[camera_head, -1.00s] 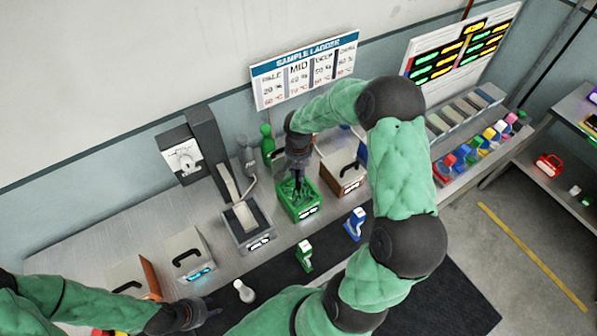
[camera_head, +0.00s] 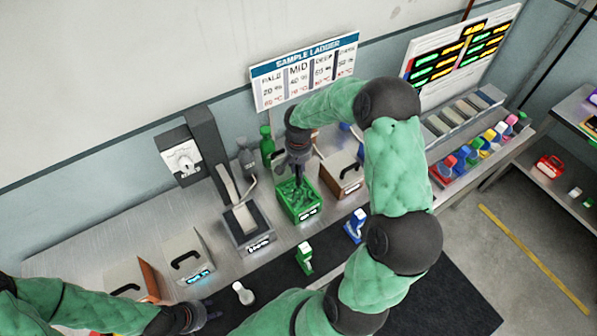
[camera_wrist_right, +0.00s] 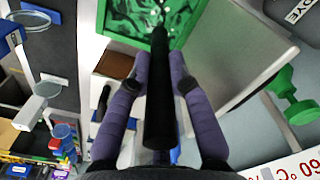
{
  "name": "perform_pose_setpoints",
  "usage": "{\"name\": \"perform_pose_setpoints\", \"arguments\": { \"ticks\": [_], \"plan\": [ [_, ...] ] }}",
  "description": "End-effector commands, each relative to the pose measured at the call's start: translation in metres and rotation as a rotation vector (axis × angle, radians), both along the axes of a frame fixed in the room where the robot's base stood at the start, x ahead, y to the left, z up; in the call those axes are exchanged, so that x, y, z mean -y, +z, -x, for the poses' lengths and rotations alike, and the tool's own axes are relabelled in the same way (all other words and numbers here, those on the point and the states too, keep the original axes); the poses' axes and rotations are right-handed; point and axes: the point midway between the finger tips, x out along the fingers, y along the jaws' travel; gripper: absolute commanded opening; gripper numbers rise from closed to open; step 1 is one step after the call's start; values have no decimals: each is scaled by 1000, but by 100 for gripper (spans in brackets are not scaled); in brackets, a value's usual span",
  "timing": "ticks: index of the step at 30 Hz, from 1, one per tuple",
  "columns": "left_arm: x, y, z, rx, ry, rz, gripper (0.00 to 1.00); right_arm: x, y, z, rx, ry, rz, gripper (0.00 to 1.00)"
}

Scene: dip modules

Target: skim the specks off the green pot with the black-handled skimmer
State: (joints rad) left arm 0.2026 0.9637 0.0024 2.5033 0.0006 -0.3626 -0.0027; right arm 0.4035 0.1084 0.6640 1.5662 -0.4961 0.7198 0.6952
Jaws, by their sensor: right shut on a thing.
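The green pot (camera_head: 300,205) stands on the bench in the middle of the head view, with dark and light green shapes inside. My right gripper (camera_head: 297,172) is above it, shut on the skimmer's black handle. In the right wrist view the black handle (camera_wrist_right: 160,100) runs between the two fingers of my right gripper (camera_wrist_right: 160,75) toward the green pot (camera_wrist_right: 128,22). The skimmer's head is hidden or too small to tell, and pale marks show in the pot. My left gripper (camera_head: 203,314) is low at the left, above the bench's front; its finger gap is unclear.
A grey pot (camera_head: 248,240) stands left of the green pot, and a lidded box (camera_head: 343,178) stands right of it. A green bottle (camera_head: 267,146) is behind. Small green (camera_head: 304,257) and blue (camera_head: 355,226) items stand on the dark mat in front.

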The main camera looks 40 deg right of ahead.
Motion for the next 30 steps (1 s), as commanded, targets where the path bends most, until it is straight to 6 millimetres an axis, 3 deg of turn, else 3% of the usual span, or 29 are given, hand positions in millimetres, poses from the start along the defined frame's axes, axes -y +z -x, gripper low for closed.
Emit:
{"name": "perform_pose_setpoints", "arguments": {
  "ticks": [14,30],
  "plan": [
    [0,-1,0,0,0,0,40,3,0,-5,-1,1,-1,0],
    [0,-10,0,0,0,0,40,-22,0,-8,0,2,0,0]
  ]
}}
